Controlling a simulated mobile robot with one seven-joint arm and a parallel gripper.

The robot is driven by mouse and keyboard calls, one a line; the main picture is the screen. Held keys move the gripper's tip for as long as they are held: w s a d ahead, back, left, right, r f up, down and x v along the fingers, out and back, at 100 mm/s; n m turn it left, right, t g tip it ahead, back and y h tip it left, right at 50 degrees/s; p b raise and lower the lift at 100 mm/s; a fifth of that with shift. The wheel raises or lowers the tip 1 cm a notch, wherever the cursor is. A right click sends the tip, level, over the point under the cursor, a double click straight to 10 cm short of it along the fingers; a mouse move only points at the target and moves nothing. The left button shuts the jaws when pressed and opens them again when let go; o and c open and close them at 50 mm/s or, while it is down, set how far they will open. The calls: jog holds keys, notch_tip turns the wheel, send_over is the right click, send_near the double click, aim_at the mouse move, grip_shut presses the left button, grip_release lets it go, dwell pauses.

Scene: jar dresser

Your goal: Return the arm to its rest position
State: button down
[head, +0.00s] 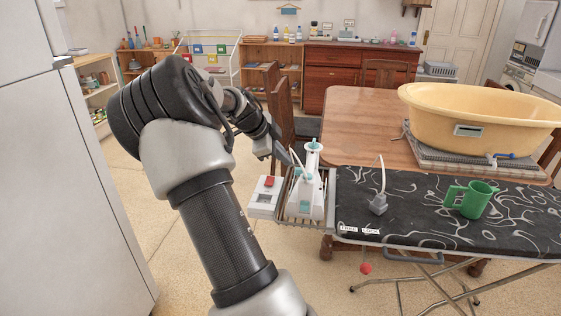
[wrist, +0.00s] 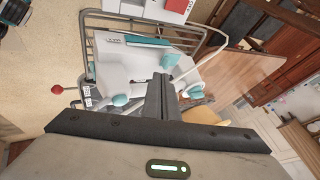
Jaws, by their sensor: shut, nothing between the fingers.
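My arm reaches forward from the bottom of the head view, and my gripper (head: 287,160) is at its far end, just left of the iron's top. In the wrist view the two fingers of my gripper (wrist: 162,90) are together with nothing between them. A white and teal iron (head: 305,200) stands on the wire rack at the left end of the ironing board. The iron (wrist: 125,65) lies beyond my fingertips in the wrist view, partly hidden by them. I cannot tell whether the fingers touch it.
Behind are a wooden table (head: 360,130) and yellow tub (head: 480,115). A white cabinet (head: 70,200) stands close at left.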

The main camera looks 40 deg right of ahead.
jog(key=shift+a+r, duration=0.4)
jog(key=shift+r, duration=0.2)
jog(key=s+a+r+n+t+y, duration=0.1)
jog(key=s+a+r+n+y, duration=0.2)
jog(key=a, duration=0.5)
jog(key=s+a+r+n+t+y, duration=0.1)
jog(key=s+a+r+n, duration=0.1)
jog(key=s+a+n, duration=0.4)
jog(key=s+a+r+n+t+y, duration=0.1)
jog(key=a+r+n+t+y, duration=0.2)
jog(key=a, duration=0.6)
jog(key=s+a+r+n, duration=0.2)
jog(key=s+a+n, duration=1.2)
jog(key=s, duration=0.1)
notch_tip(320, 180, up, 14)
jog(key=p, duration=1.4)
jog(key=shift+s+a+r+n+p, duration=0.15)
jog(key=shift+s+a+n+p, duration=0.15)
jog(key=shift+s+a+p, duration=0.1)
